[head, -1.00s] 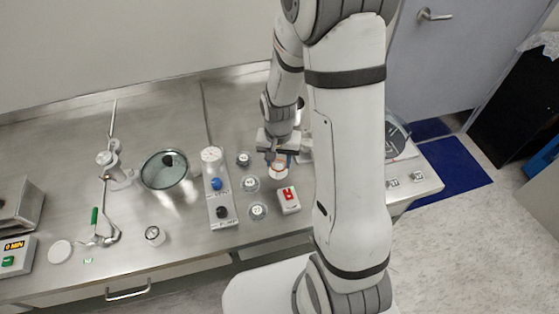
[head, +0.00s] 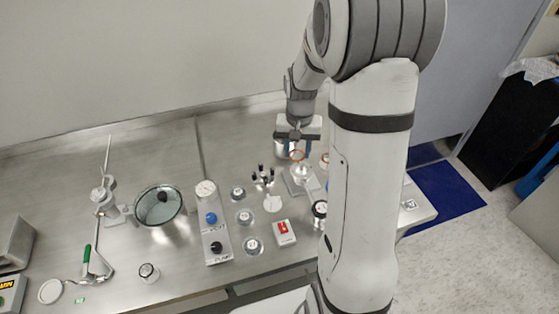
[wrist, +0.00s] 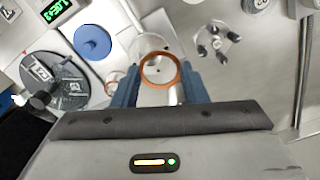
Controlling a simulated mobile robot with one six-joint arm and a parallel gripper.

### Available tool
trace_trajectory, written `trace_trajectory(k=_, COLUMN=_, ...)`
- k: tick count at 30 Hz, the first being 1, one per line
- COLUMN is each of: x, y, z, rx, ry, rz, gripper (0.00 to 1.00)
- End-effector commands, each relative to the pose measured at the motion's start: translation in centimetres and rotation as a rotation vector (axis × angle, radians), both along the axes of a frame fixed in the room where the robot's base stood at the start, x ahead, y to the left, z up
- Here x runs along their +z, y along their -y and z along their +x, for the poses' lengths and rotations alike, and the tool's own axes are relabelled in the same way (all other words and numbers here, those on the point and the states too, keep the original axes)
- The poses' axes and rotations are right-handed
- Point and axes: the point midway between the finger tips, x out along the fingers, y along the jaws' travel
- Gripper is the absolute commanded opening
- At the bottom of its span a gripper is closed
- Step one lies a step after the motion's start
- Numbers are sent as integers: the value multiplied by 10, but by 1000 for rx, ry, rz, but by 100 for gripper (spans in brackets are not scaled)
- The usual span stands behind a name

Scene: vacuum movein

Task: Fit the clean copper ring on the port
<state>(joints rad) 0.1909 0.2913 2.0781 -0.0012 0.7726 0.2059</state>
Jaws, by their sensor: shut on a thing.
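My gripper (head: 297,150) is shut on a copper ring (head: 297,155), held level above the bench toward the back right. In the wrist view the ring (wrist: 160,87) sits between the blue fingertips and looks clean and orange. Below it in the head view is a pale round fitting (head: 302,171) on a grey plate; the wrist view shows a pale round shape (wrist: 150,44) behind the ring. I cannot tell for sure that this is the port. The ring appears apart from it.
A stand with black knobs (head: 264,179) is just left of my gripper. Several small round jars, a red-switch box (head: 284,232) and a valve panel (head: 213,222) stand farther left and front. A blue disc (wrist: 92,42) and dark round plate (wrist: 55,80) lie left in the wrist view.

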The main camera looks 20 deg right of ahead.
Motion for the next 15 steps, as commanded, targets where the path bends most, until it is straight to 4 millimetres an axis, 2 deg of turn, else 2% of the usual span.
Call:
trace_trajectory(k=1, x=1, y=11, z=3, rx=-5, ry=0, rz=0, gripper=23)
trace_trajectory(k=4, x=-1, y=21, z=7, rx=-2, ry=0, rz=0, gripper=23)
trace_trajectory(k=15, x=-23, y=23, z=8, rx=1, ry=0, rz=0, gripper=23)
